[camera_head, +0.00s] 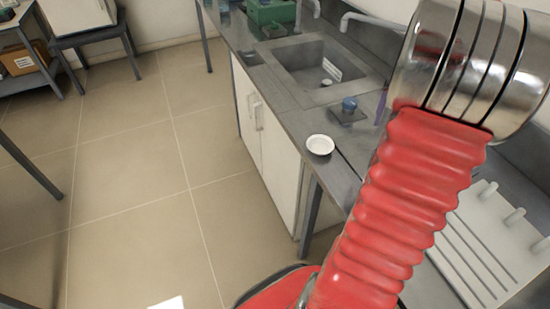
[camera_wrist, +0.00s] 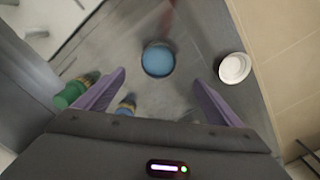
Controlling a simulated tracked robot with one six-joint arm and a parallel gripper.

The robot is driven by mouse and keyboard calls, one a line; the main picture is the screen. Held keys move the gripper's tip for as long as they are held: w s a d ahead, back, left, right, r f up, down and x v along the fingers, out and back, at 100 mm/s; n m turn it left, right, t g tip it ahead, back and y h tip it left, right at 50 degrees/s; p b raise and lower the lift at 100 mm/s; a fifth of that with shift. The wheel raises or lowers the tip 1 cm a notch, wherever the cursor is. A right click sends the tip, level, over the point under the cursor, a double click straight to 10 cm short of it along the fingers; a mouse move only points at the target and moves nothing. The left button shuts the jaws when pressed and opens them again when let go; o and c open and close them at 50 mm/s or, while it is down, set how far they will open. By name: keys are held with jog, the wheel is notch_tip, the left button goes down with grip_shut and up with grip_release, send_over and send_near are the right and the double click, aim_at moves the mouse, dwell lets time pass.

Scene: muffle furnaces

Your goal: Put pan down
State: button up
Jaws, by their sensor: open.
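A small white round dish, which looks like the pan (camera_head: 320,145), sits on the grey counter near its front edge. It also shows in the wrist view (camera_wrist: 234,68), to the right of my gripper (camera_wrist: 160,77). My gripper's two purple fingers are spread apart with nothing held between them. A blue round object (camera_wrist: 157,59) lies ahead of the fingertips in the wrist view. In the head view a blue round object (camera_head: 349,104) stands on a dark square base behind the dish. My arm hides most of my gripper in the head view.
A sink (camera_head: 318,66) is set into the counter, with a green box (camera_head: 270,12) beyond it. A white ridged slab (camera_head: 480,245) lies at the right. A green-capped item (camera_wrist: 70,93) is close outside the left finger. The tiled floor left of the counter is mostly clear.

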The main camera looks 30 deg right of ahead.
jog(key=w+a+r+n+t, duration=0.1)
jog(key=w+a+r+n, duration=0.15)
jog(key=a, duration=0.55)
jog(key=w+a+r+n+t+h, duration=0.1)
jog(key=w+a+r, duration=0.15)
jog(key=a, duration=0.65)
jog(key=w+a+r+n, duration=0.2)
jog(key=w+a, duration=0.2)
jog(key=a, duration=0.4)
jog(key=s+a+f+n+t, duration=0.1)
jog(key=s+a+n, duration=0.1)
jog(key=a, duration=0.8)
jog(key=s+a+f+n+t+y, duration=0.1)
jog(key=s+a, duration=0.4)
jog(key=a, duration=0.6)
jog(key=shift+n+t, duration=0.8)
jog(key=shift+n, duration=0.35)
